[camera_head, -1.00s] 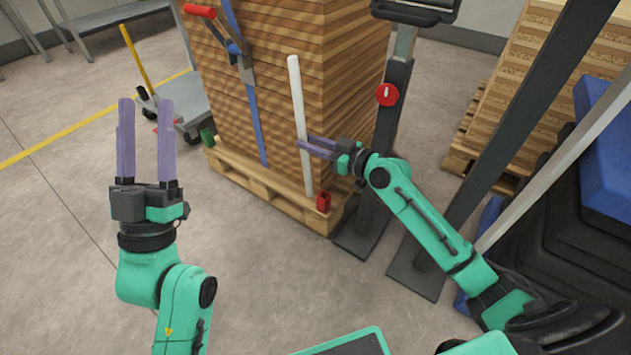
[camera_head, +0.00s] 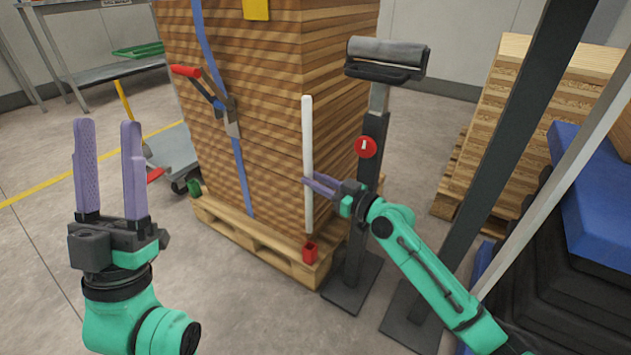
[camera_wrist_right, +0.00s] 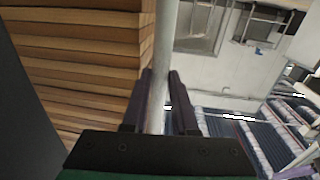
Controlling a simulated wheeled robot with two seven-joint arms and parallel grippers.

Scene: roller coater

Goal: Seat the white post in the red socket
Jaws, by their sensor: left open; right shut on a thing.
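The white post (camera_head: 307,130) stands almost upright in front of the stack of boards in the head view. My right gripper (camera_head: 313,184) is shut on it partway down its length. The wrist view also shows the post (camera_wrist_right: 162,60) between the fingers (camera_wrist_right: 163,85). The red socket (camera_head: 310,251) sits at the near corner of the pallet. The post's lower end shows just above the socket, in line with it; I cannot tell whether they touch. My left gripper (camera_head: 108,145) is open and empty, fingers pointing up, well left of the post.
The board stack (camera_head: 265,90) on its pallet (camera_head: 255,238) lies directly behind the post. A roller stand (camera_head: 372,140) with a red knob (camera_head: 366,147) is close on the right. A dark upright (camera_head: 500,140) crosses farther right. A cart (camera_head: 175,155) stands left.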

